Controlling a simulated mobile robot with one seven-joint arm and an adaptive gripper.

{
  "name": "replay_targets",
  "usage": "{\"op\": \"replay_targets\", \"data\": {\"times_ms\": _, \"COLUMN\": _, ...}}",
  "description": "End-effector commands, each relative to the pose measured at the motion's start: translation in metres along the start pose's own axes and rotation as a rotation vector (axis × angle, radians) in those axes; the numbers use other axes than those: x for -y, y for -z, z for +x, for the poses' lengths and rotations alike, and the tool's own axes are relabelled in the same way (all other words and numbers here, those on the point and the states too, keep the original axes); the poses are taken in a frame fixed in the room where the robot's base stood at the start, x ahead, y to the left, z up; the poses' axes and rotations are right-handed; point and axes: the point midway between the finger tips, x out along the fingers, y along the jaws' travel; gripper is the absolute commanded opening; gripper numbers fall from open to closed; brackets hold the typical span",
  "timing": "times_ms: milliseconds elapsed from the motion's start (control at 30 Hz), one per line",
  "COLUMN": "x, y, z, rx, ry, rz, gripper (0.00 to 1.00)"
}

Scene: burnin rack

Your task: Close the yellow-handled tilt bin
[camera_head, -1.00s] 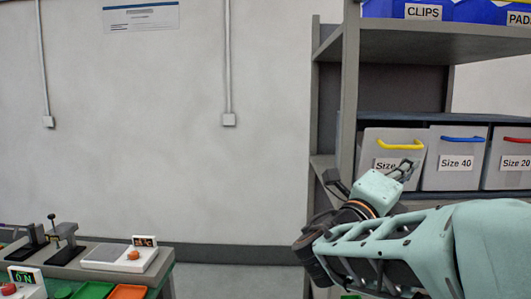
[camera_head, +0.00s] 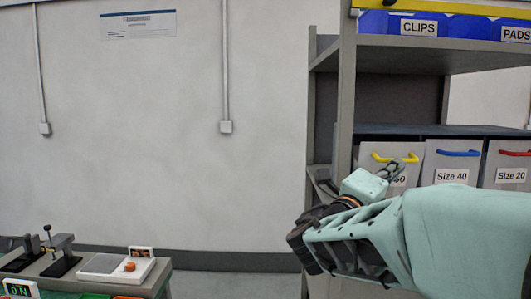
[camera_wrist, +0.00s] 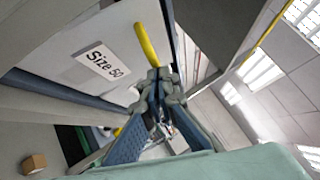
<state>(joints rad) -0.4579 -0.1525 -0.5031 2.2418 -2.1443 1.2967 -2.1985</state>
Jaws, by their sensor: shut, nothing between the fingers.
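The yellow-handled tilt bin (camera_head: 370,166) is grey and sits at the left end of the shelf row. Its front seems to lean out slightly compared with its neighbours. In the wrist view its front (camera_wrist: 110,35), labelled Size 50, and its yellow handle (camera_wrist: 147,44) fill the upper left. My gripper (camera_head: 408,161) is shut and empty in front of the bin, covering part of the label and handle area. In the wrist view the fingertips (camera_wrist: 160,78) are just below the handle's lower end; I cannot tell whether they touch it.
A blue-handled Size 40 bin (camera_head: 450,165) and a red-handled Size 20 bin (camera_head: 508,168) stand to the right. A shelf upright (camera_head: 344,100) is close on the left. Blue CLIPS and PADS bins (camera_head: 456,27) are above. A bench (camera_head: 80,272) with devices stands lower left.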

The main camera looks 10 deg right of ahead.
Motion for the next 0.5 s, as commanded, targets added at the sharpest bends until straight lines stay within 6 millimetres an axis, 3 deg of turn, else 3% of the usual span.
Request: {"op": "replay_targets", "data": {"times_ms": 500, "x": 0.01, "y": -0.013, "z": 0.014, "rx": -0.002, "ry": -0.1, "rz": -0.115, "gripper": 0.0}}
